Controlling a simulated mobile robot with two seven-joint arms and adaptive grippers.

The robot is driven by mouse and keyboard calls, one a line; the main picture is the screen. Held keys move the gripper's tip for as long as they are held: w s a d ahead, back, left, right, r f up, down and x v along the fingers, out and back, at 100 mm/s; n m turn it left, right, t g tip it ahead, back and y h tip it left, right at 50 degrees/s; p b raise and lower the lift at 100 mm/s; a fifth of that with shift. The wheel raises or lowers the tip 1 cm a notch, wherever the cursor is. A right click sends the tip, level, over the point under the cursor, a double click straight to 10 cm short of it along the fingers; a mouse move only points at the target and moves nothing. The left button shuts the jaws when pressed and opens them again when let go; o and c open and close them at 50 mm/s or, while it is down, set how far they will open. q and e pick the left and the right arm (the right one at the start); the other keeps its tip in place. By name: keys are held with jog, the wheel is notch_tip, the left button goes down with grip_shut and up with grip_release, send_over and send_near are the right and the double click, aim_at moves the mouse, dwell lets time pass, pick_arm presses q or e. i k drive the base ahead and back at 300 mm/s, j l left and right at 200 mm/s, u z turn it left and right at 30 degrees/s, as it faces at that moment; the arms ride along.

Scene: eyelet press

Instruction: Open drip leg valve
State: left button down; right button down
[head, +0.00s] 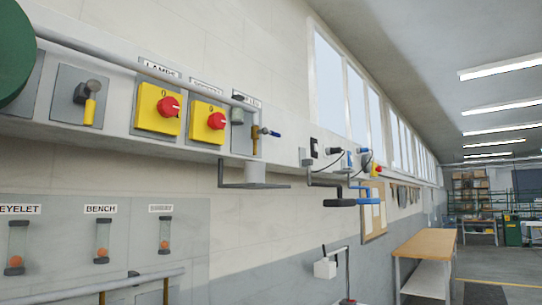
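A small brass valve with a blue lever (274,134) sits on a vertical pipe at the right end of the wall panel; its lever points right and slightly down. Neither of my grippers shows in this view.
Two yellow switch boxes with red knobs (168,107) (215,121) sit between the valves. Cranks with black (340,202) and blue handles (368,200) stick out to the right. Flow tubes (102,240) line the lower panel. A wooden bench (428,243) stands beyond.

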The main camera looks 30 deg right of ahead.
aim_at(265, 131)
jog(key=i+l, duration=0.15)
jog(key=l, duration=0.2)
jog(key=i+l, duration=0.15)
jog(key=l, duration=0.15)
jog(key=i+l, duration=0.15)
jog(key=l, duration=0.2)
jog(key=i+l, duration=0.2)
jog(key=l, duration=0.15)
jog(key=i+l+u, duration=0.1)
jog(key=l, duration=0.2)
